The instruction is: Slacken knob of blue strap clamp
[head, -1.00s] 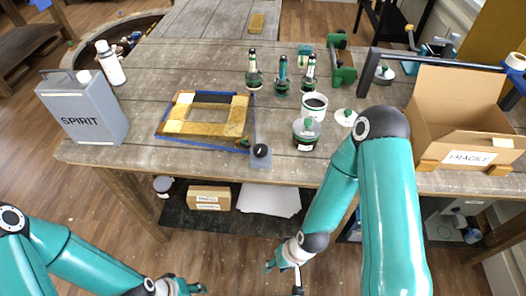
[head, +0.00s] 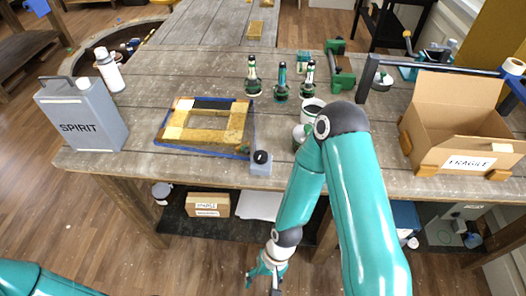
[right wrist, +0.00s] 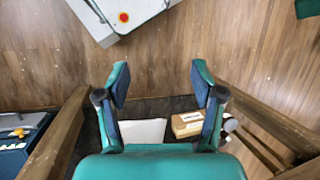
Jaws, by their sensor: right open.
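The blue strap (head: 203,154) of the clamp runs around a gilt picture frame (head: 175,126) lying flat on the workbench. The clamp's black knob (head: 261,157) sits on a grey block (head: 260,169) at the frame's near right corner, by the bench's front edge. My right gripper (head: 264,274) hangs below and in front of the bench edge, well apart from the knob. In the right wrist view it (right wrist: 160,82) is open and empty, its fingers spread above the floor. My left gripper is out of view; only part of its arm shows at the lower left.
A grey spirit can (head: 84,115) stands left of the frame. Several green bottles (head: 281,88), a white cup (head: 309,108) and a cardboard box (head: 455,110) stand to the right. A lower shelf holds a small carton (head: 207,204) and white paper (head: 259,205).

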